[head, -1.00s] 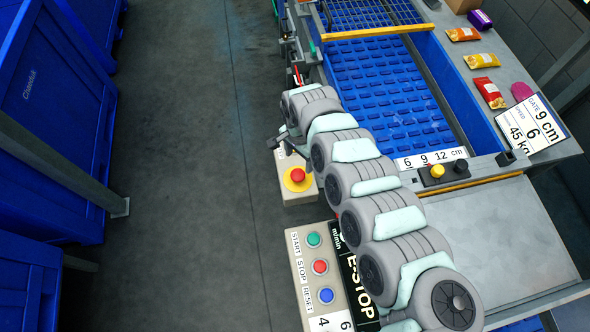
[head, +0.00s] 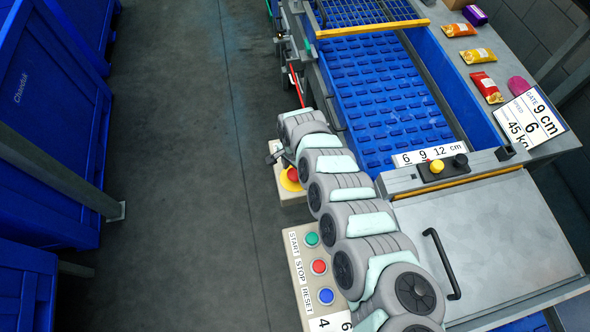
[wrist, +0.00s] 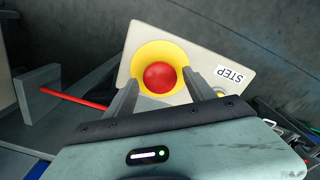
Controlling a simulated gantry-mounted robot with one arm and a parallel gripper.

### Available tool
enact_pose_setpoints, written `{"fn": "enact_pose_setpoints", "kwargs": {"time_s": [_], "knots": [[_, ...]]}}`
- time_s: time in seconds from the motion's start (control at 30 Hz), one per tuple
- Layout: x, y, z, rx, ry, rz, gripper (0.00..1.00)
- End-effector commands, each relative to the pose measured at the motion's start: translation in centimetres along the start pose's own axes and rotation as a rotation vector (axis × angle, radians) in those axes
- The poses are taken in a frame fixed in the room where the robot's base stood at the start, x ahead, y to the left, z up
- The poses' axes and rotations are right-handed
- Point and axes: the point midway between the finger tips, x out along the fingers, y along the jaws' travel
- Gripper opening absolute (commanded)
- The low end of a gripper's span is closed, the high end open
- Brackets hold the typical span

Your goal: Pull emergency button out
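The emergency button is a red round knob (wrist: 158,76) on a yellow disc (wrist: 147,54), set on a pale box (wrist: 220,55) with a "STEP" label. In the head view the red knob (head: 292,174) shows partly behind my arm, with the yellow disc around its lower left. My gripper (wrist: 161,78) is open. In the wrist view its two fingers lie left and right of the red knob, over the yellow disc, with gaps to the knob. I cannot tell whether the fingertips touch the disc. In the head view one finger (head: 275,156) shows just above the button; the rest is hidden.
A panel (head: 303,270) with green, red and blue buttons stands below the emergency button, beside my arm. A blue conveyor (head: 385,100) and a grey lid with a black handle (head: 440,262) lie to the right. Open floor (head: 190,200) is on the left.

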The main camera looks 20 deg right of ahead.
Motion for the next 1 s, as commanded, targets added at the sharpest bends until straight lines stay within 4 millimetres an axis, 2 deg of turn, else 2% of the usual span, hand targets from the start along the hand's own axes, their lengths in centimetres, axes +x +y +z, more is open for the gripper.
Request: {"fn": "enact_pose_setpoints", "kwargs": {"time_s": [0.07, 0.73, 1.0], "knots": [[-0.01, 0.0, -0.01, 0.0, 0.0, 0.0, 0.56], [-0.01, 0.02, -0.03, 0.001, 0.0, 0.0, 0.01], [-0.01, 0.02, -0.03, 0.001, 0.0, 0.0, 0.0]]}}
